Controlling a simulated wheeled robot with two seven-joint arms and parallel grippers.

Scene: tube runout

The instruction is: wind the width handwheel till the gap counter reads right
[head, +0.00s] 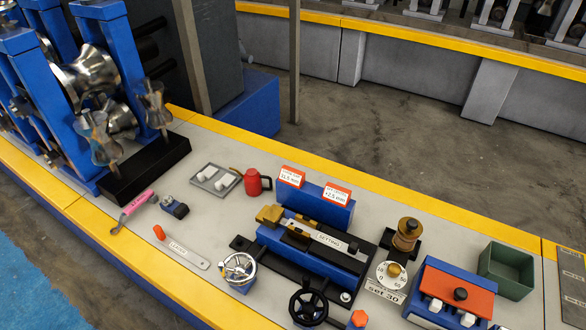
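Two handwheels stand at the front of the bench: a silver spoked one (239,268) on a blue base, and a black one (308,307) further right, near the picture's bottom edge. I cannot tell which is the width handwheel. Behind them is a blue fixture (335,265) with brass jaws (270,215) and a plate marked "SETTING". To its right is a round white dial (391,274) with a brass centre, above a label (384,292) reading "set 30". Its figures are too small to read, and I see no clear gap counter reading. Neither gripper is in view.
A blue-framed roll stand (122,60) is at the left. A green bin (507,270) and red-topped box (457,290) are right.

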